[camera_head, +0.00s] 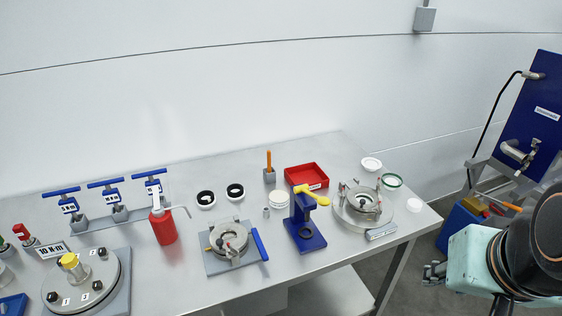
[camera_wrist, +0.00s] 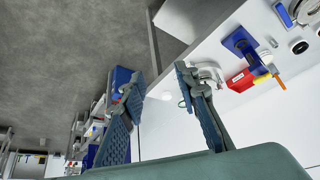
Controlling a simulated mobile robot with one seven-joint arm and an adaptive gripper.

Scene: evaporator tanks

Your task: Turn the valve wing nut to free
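I cannot single out a valve wing nut with certainty. A metal valve fitting (camera_head: 515,153) sits on the upright blue panel (camera_head: 538,128) at the right. A round metal clamp fixture (camera_head: 361,205) with small upright knobs stands at the right end of the table. Its knobs are too small to tell their shape. My gripper (camera_head: 434,273) is off the table's right end, below and left of the blue panel. In the wrist view my gripper (camera_wrist: 160,82) has its two fingers spread apart with nothing between them. It touches none of these things.
The steel table (camera_head: 290,284) carries a blue press (camera_head: 304,225) with a yellow lever, a red tray (camera_head: 306,175), a red bottle (camera_head: 163,228) and several blue T-handles (camera_head: 106,184). A blue bin (camera_head: 459,224) stands under the panel. Floor shows between table and bin.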

